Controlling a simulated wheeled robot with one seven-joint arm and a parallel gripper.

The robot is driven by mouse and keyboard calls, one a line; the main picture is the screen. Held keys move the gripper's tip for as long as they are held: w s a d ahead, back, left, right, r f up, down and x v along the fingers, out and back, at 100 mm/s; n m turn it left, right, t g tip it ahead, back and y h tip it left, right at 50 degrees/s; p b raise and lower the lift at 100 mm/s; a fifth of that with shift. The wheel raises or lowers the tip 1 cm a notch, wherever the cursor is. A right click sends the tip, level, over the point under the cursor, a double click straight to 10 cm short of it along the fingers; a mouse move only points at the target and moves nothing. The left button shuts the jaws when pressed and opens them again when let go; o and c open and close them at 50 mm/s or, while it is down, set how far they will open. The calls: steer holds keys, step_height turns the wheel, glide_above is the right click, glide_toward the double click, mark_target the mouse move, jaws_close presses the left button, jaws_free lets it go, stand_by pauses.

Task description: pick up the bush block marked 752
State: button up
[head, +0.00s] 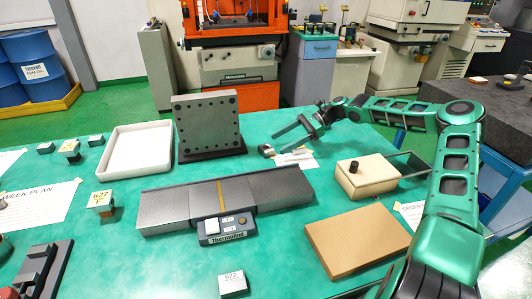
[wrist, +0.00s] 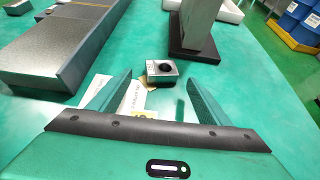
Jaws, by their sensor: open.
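A small dark metal block with a round hole (wrist: 163,72) lies on the green table, just ahead of my gripper in the wrist view. Its marking cannot be read. It also shows in the head view as a small block (head: 265,150) near my fingertips. My gripper (head: 277,146) is open, with nothing between its fingers. In the wrist view the two fingers (wrist: 158,80) stand on either side of the line to the block, which appears just beyond the tips. No number 752 is legible in either view.
A block with a number like 972 (head: 232,284) and one like 627 (head: 101,203) stand elsewhere on the table. A drilled upright plate (head: 207,124), a long grey plate (head: 270,192), a white tray (head: 115,163) and a cream box (head: 365,180) surround the area. Paper (head: 296,160) lies below my gripper.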

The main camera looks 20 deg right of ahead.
mark_target(271, 147)
steer(key=shift+r+x, duration=0.2)
steer(key=shift+x, duration=2.35)
steer(key=shift+w+a, duration=0.1)
steer(key=c, duration=1.8)
